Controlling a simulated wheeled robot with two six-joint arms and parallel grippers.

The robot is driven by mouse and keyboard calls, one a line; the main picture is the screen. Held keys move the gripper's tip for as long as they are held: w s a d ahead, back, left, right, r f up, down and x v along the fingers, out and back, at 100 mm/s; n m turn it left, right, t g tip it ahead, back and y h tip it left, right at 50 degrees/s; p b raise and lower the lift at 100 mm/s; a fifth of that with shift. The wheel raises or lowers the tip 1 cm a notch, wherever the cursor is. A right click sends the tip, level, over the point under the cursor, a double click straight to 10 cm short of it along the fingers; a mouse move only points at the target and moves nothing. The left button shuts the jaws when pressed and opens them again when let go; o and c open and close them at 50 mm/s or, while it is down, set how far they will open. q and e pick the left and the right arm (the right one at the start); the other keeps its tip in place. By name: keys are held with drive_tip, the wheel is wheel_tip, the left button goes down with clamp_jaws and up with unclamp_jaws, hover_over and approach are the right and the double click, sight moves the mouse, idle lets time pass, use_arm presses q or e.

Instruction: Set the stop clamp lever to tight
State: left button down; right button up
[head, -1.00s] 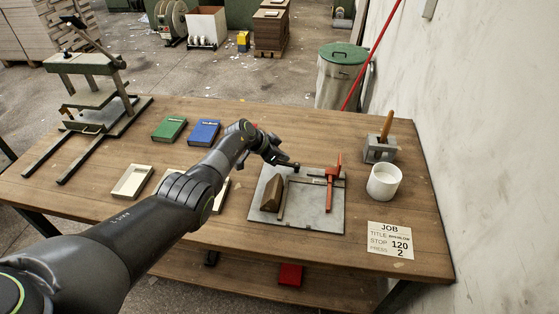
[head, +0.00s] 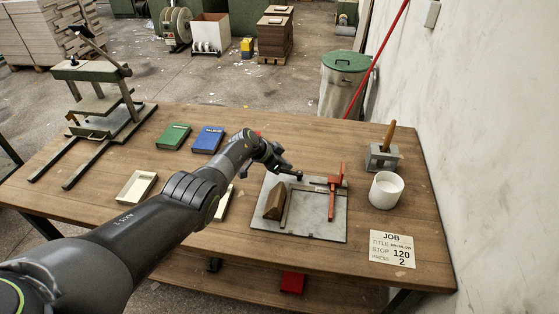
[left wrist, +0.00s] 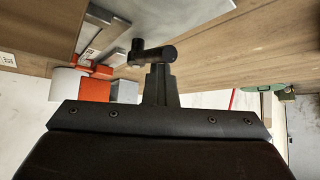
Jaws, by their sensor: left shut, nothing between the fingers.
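The grey metal plate (head: 325,230) lies on the bench with a red stop piece (head: 333,195) standing on its right half. A short dark lever with a round knob, which looks like the clamp lever, is in the left wrist view (left wrist: 155,54), close to the plate. My left gripper (head: 288,171) reaches over the plate's back edge, left of the red stop. Its fingers (left wrist: 160,74) are shut and empty, right at the lever in the wrist view; I cannot tell whether they touch it. The arm and fingers hide part of the lever. My right gripper is out of view.
A brown wedge-shaped block (head: 274,203) sits on the plate's left side. A white cup (head: 385,190), a grey holder with a wooden handle (head: 382,158) and a job card (head: 393,248) are to the right.

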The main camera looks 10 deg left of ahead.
use_arm(q)
drive_tip(key=shift+s+a+f+p, duration=0.15)
drive_tip(key=shift+s+p, duration=0.25)
drive_tip(key=shift+p, duration=0.2)
drive_tip(key=shift+p+v, duration=1.1)
drive_tip(key=shift+v, duration=0.05)
drive_tip(key=p+v, duration=0.1)
drive_tip(key=v, duration=1.4)
drive_tip(key=shift+w, duration=0.3)
